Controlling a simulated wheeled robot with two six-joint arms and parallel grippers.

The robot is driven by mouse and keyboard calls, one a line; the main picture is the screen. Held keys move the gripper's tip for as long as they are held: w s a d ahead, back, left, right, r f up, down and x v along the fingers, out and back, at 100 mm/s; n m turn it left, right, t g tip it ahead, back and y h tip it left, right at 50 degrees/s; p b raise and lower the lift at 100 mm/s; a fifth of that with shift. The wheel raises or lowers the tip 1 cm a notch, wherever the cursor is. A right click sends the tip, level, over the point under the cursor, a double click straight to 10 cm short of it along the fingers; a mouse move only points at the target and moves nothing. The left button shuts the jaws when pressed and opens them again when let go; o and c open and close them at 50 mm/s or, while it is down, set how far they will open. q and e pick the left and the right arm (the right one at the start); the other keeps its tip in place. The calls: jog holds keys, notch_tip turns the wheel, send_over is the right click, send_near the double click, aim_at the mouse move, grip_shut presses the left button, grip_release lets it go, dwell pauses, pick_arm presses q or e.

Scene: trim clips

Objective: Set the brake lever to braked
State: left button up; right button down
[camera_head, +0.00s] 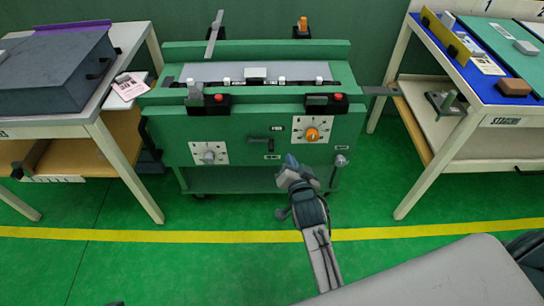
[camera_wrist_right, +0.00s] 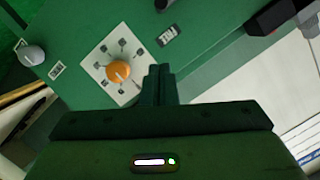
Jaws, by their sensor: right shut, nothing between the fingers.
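The green machine (camera_head: 160,128) carries several controls on its front, and I cannot tell for sure which is the brake lever. A black handle (camera_head: 258,139) sits at the middle, with small labels near it. A grey round knob (camera_head: 340,161) sits at the right edge; it also shows in the right wrist view (camera_wrist_right: 32,55) with a small label beside it. My right gripper (camera_head: 291,160) is shut and empty in front of the panel, below the orange dial knob (camera_head: 312,134). In the wrist view its fingers (camera_wrist_right: 160,84) point toward the panel, beside the orange knob (camera_wrist_right: 119,72). My left gripper is out of view.
A grey dial knob (camera_head: 208,154) is on the panel's left. Black clamps with red buttons (camera_head: 219,98) line the top edge. A table with a dark case (camera_head: 60,70) stands left; a table with a blue top (camera_head: 462,80) stands right. Green floor is free in front.

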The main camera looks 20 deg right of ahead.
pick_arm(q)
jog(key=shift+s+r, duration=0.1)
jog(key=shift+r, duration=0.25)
pick_arm(e)
jog(key=shift+r, duration=0.35)
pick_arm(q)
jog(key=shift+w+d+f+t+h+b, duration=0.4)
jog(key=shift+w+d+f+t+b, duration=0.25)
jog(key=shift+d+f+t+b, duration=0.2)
pick_arm(e)
jog(key=w+f, duration=0.5)
jog(key=w, duration=0.5)
jog(key=shift+w+a+f, duration=0.2)
jog(key=shift+a, duration=0.2)
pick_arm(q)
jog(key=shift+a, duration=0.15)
